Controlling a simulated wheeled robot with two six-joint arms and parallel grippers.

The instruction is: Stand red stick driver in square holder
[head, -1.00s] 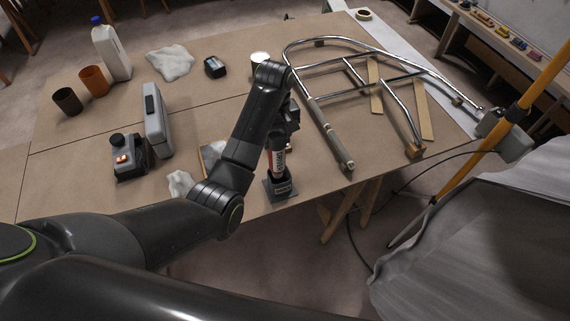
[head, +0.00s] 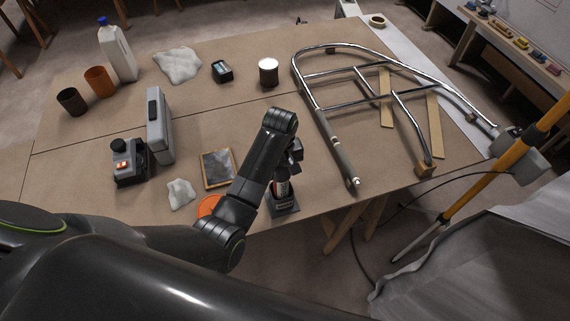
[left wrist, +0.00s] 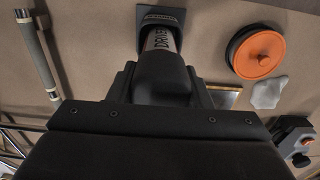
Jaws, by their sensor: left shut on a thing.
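My left gripper (head: 288,172) is shut on the red stick driver (head: 281,189), just above the table's near edge. The driver is roughly upright, with its lower end at the dark square holder (head: 286,209). In the left wrist view, the driver (left wrist: 160,40) shows a pale label with dark lettering between my gripper (left wrist: 163,78) and the holder (left wrist: 174,15). Its lower end meets the holder's opening; how deep it sits is hidden. My right gripper is not in view.
An orange round lid (head: 208,205), a framed dark plate (head: 218,168) and a white rag (head: 180,194) lie left of the holder. A grey case (head: 160,126) stands farther left. A chrome tube frame (head: 335,140) lies to the right.

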